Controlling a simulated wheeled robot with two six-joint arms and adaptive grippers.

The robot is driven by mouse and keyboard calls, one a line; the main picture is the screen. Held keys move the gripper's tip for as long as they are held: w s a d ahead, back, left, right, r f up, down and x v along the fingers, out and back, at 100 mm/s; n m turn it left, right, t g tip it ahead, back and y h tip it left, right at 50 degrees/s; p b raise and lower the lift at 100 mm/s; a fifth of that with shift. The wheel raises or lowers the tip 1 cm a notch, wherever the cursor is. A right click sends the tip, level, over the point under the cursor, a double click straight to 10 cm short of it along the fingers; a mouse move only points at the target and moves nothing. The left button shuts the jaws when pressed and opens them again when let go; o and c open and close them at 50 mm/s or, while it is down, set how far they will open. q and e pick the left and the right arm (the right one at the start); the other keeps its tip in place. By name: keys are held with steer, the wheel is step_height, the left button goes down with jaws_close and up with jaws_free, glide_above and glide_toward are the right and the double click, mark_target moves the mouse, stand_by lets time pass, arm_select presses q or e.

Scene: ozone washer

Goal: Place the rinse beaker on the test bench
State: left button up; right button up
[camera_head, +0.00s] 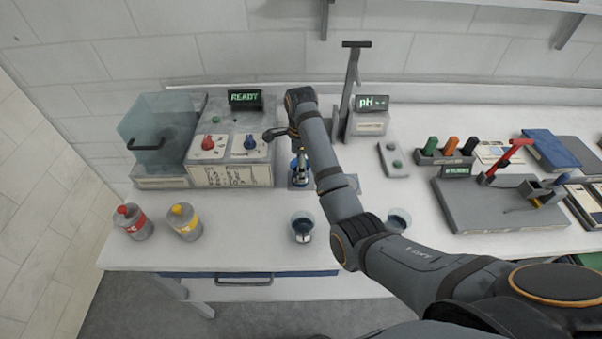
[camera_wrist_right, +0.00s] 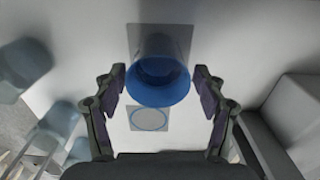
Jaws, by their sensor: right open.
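A blue beaker (camera_wrist_right: 160,75) stands on a grey square pad (camera_wrist_right: 136,42) in the right wrist view, its open rim toward the camera. It shows partly in the head view (camera_head: 295,170), beside the front of the washer. My right gripper (camera_wrist_right: 158,100) is open; its two fingers are on either side of the beaker, with gaps visible between them and it. In the head view my right arm reaches across the bench and partly hides the area around the beaker. I cannot read a label naming it the rinse beaker. My left gripper is not in view.
A second pad with a blue ring (camera_wrist_right: 149,118) looks empty. Two clear beakers (camera_head: 303,228) (camera_head: 398,220) stand on the white bench (camera_head: 250,222). The washer (camera_head: 231,150) reads READY; a pH meter (camera_head: 369,122) stands behind the arm. Red-capped (camera_head: 133,222) and yellow-capped (camera_head: 185,222) bottles stand front left.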

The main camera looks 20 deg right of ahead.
step_height(320, 180, up, 9)
steer(key=p, duration=0.6)
steer(key=shift+p, duration=0.4)
